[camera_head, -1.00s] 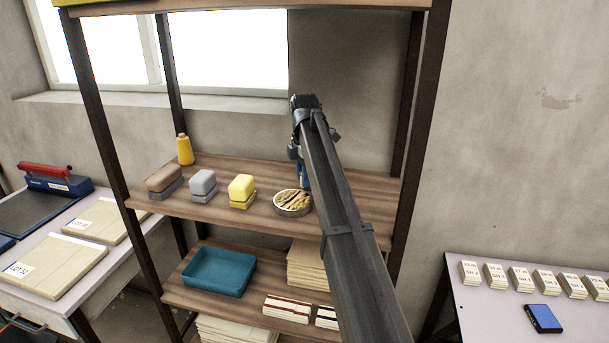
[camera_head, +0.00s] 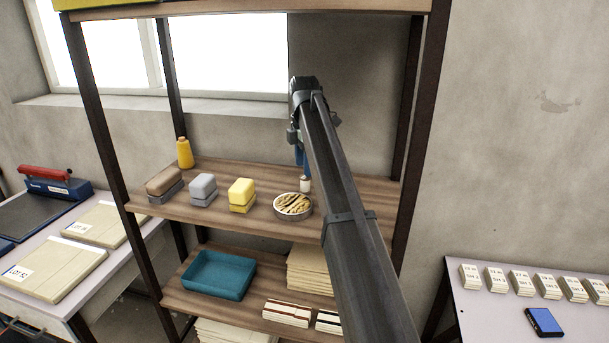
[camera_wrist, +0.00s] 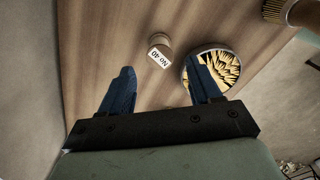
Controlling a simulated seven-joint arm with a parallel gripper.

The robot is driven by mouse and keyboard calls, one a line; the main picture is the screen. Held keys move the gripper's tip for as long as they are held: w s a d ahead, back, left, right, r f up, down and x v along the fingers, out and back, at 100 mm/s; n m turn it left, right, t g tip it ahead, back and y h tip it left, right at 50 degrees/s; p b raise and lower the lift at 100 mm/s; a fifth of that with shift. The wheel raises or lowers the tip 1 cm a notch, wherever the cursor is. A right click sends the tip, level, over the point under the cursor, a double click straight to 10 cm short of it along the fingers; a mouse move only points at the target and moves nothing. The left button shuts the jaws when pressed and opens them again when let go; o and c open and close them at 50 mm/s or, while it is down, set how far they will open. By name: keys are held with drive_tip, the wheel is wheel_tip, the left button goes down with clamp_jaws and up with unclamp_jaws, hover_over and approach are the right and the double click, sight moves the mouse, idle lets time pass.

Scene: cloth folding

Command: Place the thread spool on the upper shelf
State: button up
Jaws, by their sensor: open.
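The thread spool (camera_head: 305,184) is small and pale and stands on the wooden shelf (camera_head: 240,215) above the blue tray, just right of a round tin. Its "No 40" label shows in the wrist view (camera_wrist: 160,57). My gripper (camera_head: 302,160) is above the spool at the right part of this shelf. In the wrist view its blue fingers (camera_wrist: 160,80) are spread apart, with nothing held between them. The spool appears beyond the fingertips, between their lines. My arm hides part of the shelf's right end.
The round tin (camera_head: 292,204) with yellowish contents is close beside the spool. A dark post (camera_head: 425,120) bounds the right. A blue tray (camera_head: 218,275) lies below.

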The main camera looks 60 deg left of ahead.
wheel_tip(320, 180, up, 7)
drive_tip(key=shift+f, duration=0.15)
